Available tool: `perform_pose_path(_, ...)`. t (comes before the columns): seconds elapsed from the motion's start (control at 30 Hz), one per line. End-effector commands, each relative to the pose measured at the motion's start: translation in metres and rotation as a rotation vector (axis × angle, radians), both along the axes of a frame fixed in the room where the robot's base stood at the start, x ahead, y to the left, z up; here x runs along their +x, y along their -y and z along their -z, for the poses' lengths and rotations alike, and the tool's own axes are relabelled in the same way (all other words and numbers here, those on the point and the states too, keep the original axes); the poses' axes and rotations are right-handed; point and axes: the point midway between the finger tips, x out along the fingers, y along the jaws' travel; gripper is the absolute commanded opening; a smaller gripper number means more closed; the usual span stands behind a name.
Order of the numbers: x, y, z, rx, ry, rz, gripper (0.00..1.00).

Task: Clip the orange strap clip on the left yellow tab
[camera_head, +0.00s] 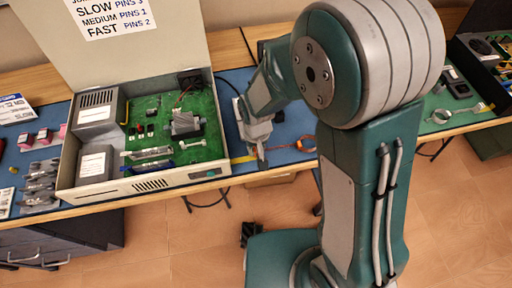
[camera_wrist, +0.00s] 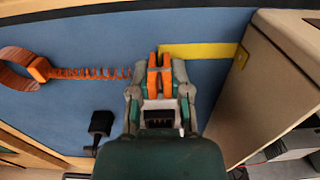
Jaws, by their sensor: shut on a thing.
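My gripper (camera_wrist: 160,75) is shut on the orange strap clip (camera_wrist: 166,80), whose two orange prongs point up in the wrist view. The left yellow tab (camera_wrist: 210,50) is a flat strip on the blue mat, reaching left from the open computer case. The clip's prong tips lie at the tab's left end; I cannot tell whether they touch or grip it. An orange coiled cord (camera_wrist: 95,73) runs left from the clip to an orange strap loop (camera_wrist: 15,68). In the head view my gripper (camera_head: 260,155) is low over the mat's front edge, and the clip is mostly hidden.
The open case (camera_head: 150,184) with a green board stands left of my gripper. Another open case (camera_head: 490,50) stands at the far right.

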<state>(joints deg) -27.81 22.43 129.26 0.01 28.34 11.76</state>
Motion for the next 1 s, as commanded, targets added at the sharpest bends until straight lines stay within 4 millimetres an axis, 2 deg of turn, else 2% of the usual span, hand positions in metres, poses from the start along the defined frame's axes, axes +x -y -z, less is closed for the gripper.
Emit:
perform_pose_path(0.97,0.0,0.0,0.011,0.0,0.0,0.0,0.04)
perform_pose_path(1.0,0.0,0.0,0.011,0.0,0.0,0.0,0.42)
